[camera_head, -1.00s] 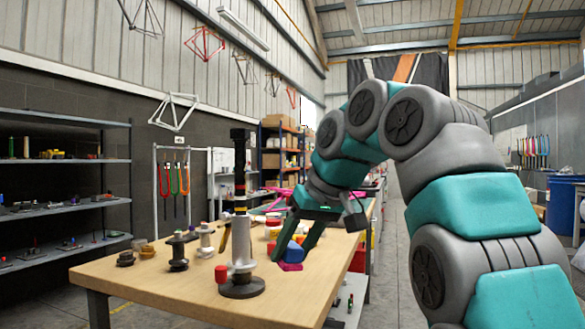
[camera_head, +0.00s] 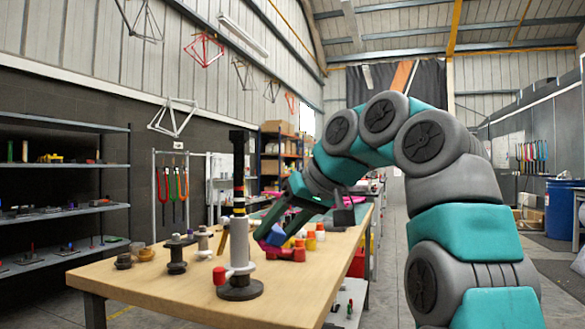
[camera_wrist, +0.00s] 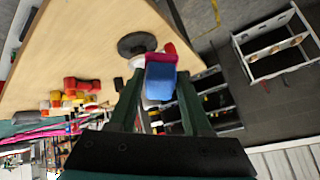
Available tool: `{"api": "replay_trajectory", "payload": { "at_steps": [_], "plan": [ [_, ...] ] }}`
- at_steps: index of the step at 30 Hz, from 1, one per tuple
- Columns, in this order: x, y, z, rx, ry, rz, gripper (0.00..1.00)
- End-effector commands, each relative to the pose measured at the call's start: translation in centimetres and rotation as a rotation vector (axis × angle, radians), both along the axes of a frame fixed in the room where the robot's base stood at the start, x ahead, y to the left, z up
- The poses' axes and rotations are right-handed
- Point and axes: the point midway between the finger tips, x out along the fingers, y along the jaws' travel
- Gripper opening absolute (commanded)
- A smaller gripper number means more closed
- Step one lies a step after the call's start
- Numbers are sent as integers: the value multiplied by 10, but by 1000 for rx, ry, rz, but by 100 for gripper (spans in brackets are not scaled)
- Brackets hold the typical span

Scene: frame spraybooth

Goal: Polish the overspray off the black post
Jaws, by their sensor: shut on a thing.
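The black post (camera_head: 238,165) stands upright above a light grey stand with a round dark base (camera_head: 240,289) near the table's front edge. It has coloured bands, and a red knob (camera_head: 219,275) sits low beside the stand. My gripper (camera_head: 270,230) is shut on a blue block (camera_head: 275,236), just right of the stand and lower than the black part. In the wrist view the block (camera_wrist: 160,82) has a pink face and sits between the fingertips. The dark base (camera_wrist: 137,45) shows beyond it; the post is mostly hidden there. I cannot make out any overspray.
The wooden table (camera_head: 175,300) holds dark spool-like parts (camera_head: 177,254) left of the stand. Red and yellow parts (camera_head: 311,238) and a red-magenta piece (camera_head: 287,253) lie behind and right. The table's front right is clear. Shelves (camera_head: 60,167) stand at the left wall.

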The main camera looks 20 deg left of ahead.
Motion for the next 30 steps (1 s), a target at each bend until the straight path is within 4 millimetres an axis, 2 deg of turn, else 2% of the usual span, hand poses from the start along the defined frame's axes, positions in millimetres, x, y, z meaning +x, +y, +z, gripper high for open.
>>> {"api": "replay_trajectory", "payload": {
  "at_steps": [30],
  "plan": [
    [8, 17, 22, 191, 7, 13, 4]
  ]
}}
